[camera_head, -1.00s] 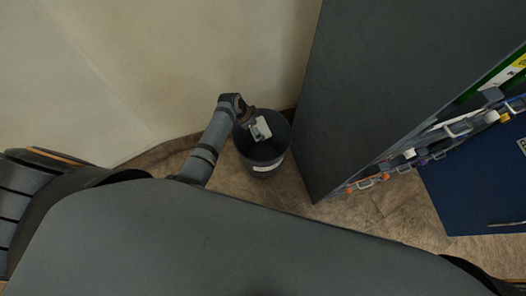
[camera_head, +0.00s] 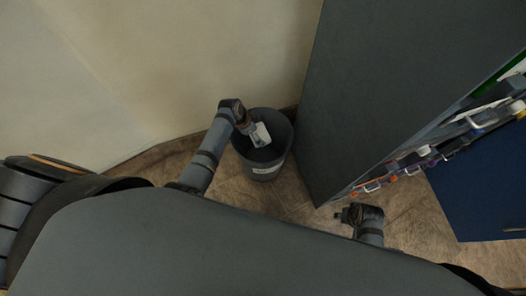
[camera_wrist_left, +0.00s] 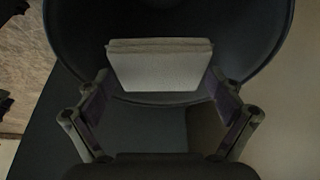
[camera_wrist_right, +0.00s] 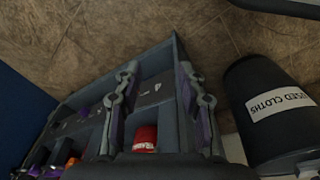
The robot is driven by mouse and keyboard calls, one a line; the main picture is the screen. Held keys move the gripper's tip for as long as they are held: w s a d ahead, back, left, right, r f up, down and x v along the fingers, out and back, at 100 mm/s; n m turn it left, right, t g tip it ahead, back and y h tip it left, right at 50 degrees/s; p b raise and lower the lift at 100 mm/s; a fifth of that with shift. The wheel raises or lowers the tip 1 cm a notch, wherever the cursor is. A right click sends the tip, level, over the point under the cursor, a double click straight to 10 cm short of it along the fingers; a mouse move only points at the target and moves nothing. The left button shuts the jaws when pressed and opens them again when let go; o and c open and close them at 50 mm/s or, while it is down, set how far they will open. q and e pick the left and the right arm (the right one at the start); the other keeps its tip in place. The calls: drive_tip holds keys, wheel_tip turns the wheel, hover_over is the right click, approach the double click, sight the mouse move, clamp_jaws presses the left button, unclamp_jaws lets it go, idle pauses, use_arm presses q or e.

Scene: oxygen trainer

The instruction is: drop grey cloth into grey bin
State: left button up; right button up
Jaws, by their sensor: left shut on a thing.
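The grey cloth (camera_head: 261,135) looks like a small pale folded pad and shows over the mouth of the grey bin (camera_head: 246,165). My left gripper (camera_head: 252,128) is shut on the cloth. In the left wrist view the cloth (camera_wrist_left: 160,68) sits between the two fingers, with the dark round bin wall (camera_wrist_left: 70,35) around and behind it. In the right wrist view the bin (camera_wrist_right: 248,78) carries a white label reading "USED CLOTHS". My right gripper (camera_wrist_right: 158,85) has its fingers spread with nothing held between them; it also shows in the head view (camera_head: 342,215).
A tall dark grey cabinet panel (camera_head: 385,90) stands just right of the bin. Open drawers or trays with coloured items (camera_head: 410,165) line its lower edge, and one holds a red object (camera_wrist_right: 145,138). A pale wall (camera_head: 160,70) is behind the bin.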

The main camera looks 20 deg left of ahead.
use_arm(q)
drive_tip(key=shift+f, duration=0.2)
use_arm(e)
drive_tip(key=shift+w+a+r, duration=0.1)
drive_tip(key=shift+a+r, duration=0.1)
drive_tip(key=shift+r, duration=0.4)
use_arm(q)
drive_tip(key=o, duration=0.8)
drive_tip(key=shift+c, duration=0.2)
drive_tip(key=v, duration=1.2)
